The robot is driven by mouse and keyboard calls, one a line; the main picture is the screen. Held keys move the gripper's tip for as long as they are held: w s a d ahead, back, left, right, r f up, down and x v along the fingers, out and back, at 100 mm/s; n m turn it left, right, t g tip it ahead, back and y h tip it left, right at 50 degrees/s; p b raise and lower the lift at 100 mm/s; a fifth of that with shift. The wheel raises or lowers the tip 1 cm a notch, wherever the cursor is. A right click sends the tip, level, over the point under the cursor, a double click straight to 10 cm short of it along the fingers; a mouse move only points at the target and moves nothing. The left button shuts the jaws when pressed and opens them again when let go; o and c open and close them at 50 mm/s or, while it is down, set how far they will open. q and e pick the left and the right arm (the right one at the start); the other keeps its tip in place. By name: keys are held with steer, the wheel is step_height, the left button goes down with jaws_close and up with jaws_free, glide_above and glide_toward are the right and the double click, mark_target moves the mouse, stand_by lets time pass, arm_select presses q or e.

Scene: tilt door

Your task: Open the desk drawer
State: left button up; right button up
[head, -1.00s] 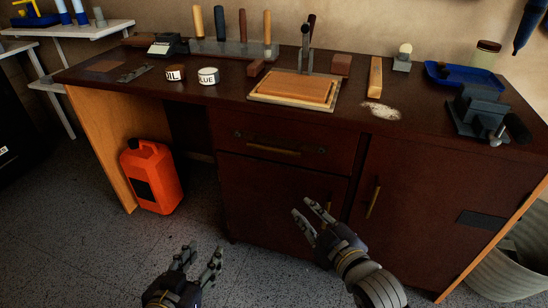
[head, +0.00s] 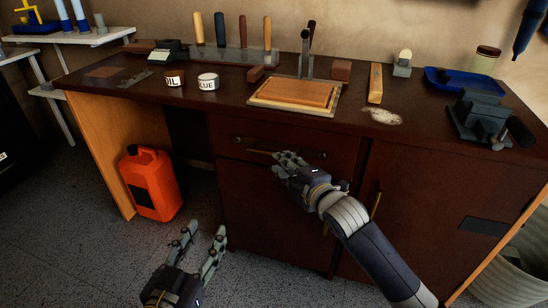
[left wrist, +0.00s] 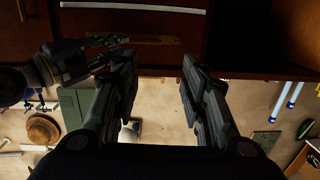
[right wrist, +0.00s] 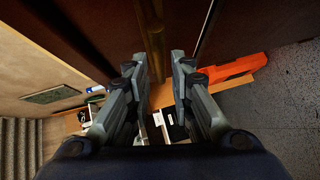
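The desk drawer (head: 333,150) is a dark brown front below the desktop, flush with the cabinet. Its brass bar handle (head: 258,151) is partly hidden by my right gripper (head: 279,160), which is at its right part. In the right wrist view the brass handle (right wrist: 155,40) runs just beyond and between the right fingertips (right wrist: 158,62). The right fingers are apart; contact with the handle cannot be told. My left gripper (head: 207,234) is open and empty, low in front of the desk. Its separated fingers also show in the left wrist view (left wrist: 159,60).
A cabinet door (head: 425,215) with a vertical handle (head: 376,203) is right of the drawer. A red canister (head: 150,185) stands on the floor under the desk's left side. The desktop holds a cutting board (head: 295,93), cans and a vise (head: 478,115). The floor in front is clear.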

steer(key=b+x, duration=0.1)
steer(key=x, duration=0.4)
steer(key=shift+w+a+f+b, duration=0.1)
steer(key=shift+w+b, duration=0.05)
steer(key=shift+b, duration=0.15)
steer(key=shift+w+a, duration=0.15)
steer(key=shift+w, duration=0.15)
arm_select(q)
step_height(320, 180, up, 9)
steer(key=s+d+t+h, duration=0.1)
steer(key=t+h, duration=0.1)
steer(key=t, duration=0.3)
arm_select(e)
steer(key=shift+c, duration=0.5)
jaws_close()
